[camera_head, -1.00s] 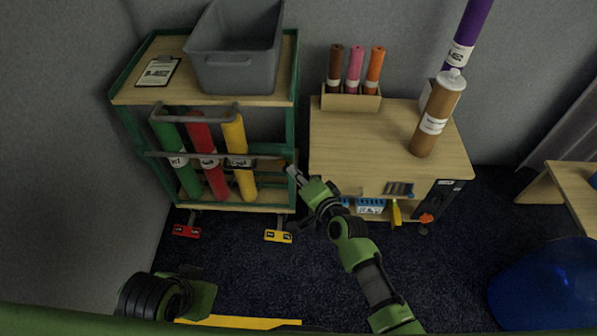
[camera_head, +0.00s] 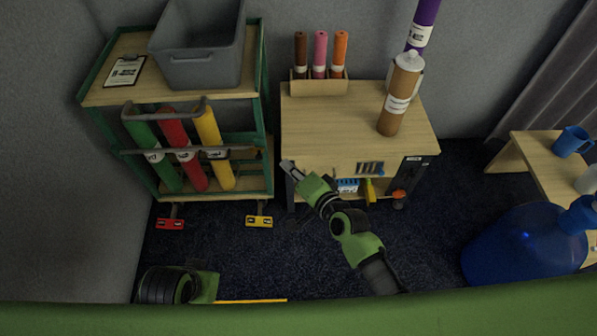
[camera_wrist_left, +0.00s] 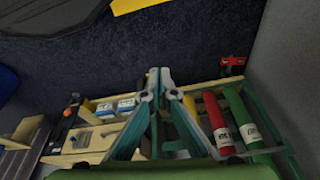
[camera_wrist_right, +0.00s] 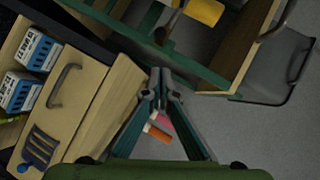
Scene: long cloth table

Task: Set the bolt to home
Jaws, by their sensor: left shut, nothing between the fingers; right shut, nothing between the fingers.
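Several rolls that look like cloth bolts are in view; I cannot tell which one is the task's bolt. Green (camera_head: 152,155), red (camera_head: 183,150) and yellow (camera_head: 214,148) rolls lean in the left rack (camera_head: 122,152). A brown roll (camera_head: 401,92) stands upright on the wooden cabinet (camera_head: 330,125), with a purple roll (camera_head: 422,28) behind it. My right gripper (camera_head: 289,168) is shut and empty at the cabinet's front left corner; it also shows in the right wrist view (camera_wrist_right: 161,80). My left gripper (camera_wrist_left: 159,78) is shut and empty in the left wrist view.
A grey bin (camera_head: 200,55) and a clipboard (camera_head: 125,71) sit on the rack's top. Small brown, pink and orange rolls stand in a holder (camera_head: 318,87) on the cabinet. A blue barrel (camera_head: 510,245) and a low table (camera_head: 535,165) with a blue mug (camera_head: 572,141) are at right.

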